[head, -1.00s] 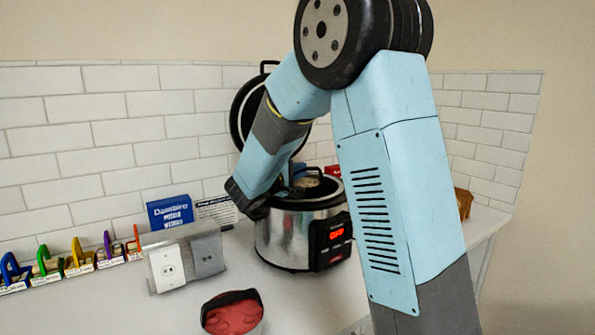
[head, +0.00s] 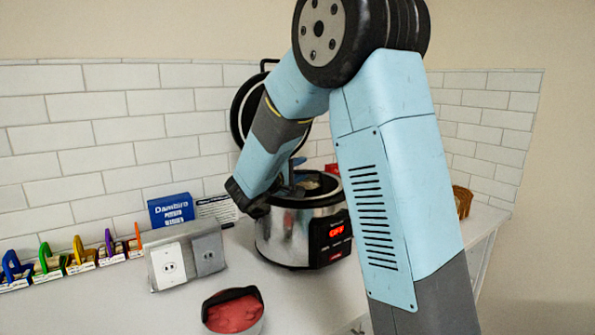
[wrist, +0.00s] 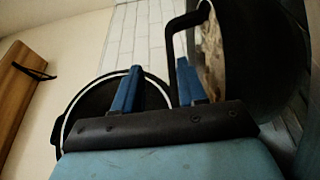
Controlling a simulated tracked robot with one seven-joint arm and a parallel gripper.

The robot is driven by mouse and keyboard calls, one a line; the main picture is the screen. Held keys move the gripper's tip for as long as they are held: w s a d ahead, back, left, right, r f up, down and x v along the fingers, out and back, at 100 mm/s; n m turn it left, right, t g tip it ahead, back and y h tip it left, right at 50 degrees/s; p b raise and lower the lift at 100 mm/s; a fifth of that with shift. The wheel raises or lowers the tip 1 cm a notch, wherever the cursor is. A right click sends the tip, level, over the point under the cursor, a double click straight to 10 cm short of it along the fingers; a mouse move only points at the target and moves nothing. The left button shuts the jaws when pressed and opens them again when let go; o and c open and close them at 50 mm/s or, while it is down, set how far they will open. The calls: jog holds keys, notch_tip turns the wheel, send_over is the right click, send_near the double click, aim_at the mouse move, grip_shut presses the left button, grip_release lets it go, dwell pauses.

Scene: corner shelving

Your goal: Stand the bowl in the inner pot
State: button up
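The inner pot sits in a silver cooker (head: 283,240) with its dark round lid (head: 243,112) raised. A dark bowl (wrist: 255,70) with pale tan contents and a black loop handle (wrist: 172,62) shows in the wrist view. In the head view, the tan contents (head: 318,183) show at the cooker's opening; whether the bowl rests on the pot's floor is hidden. My gripper (wrist: 160,75) has its two blue fingers apart, with the handle between them, nearer the right finger. In the head view, my gripper (head: 286,188) is at the cooker's left rim, partly hidden.
A grey container with red contents and a black handle (head: 232,312) stands at the counter's front. A grey socket box (head: 185,257), a blue box (head: 171,210) and several coloured loops (head: 78,250) are to the left. The counter (head: 130,305) is bare in front of these.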

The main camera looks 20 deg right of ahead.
jog(key=shift+d+f, duration=0.1)
jog(key=shift+f, duration=0.3)
jog(key=shift+r, duration=0.3)
jog(key=v, duration=0.7)
jog(key=r+v, duration=0.1)
jog(key=v, duration=0.3)
jog(key=shift+s+a, duration=0.2)
jog(key=shift+a, duration=0.05)
jog(key=shift+s, duration=0.15)
jog(key=s+d+m+g+y, duration=0.4)
jog(key=s+d+g, duration=0.4)
jog(key=s+d, duration=0.65)
jog(key=s+a+f+m+t+y, duration=0.1)
jog(key=s+a+m+y, duration=0.3)
jog(key=s+y, duration=0.6)
jog(key=s+t, duration=0.1)
jog(key=s, duration=0.4)
jog(key=shift+a+t, duration=0.3)
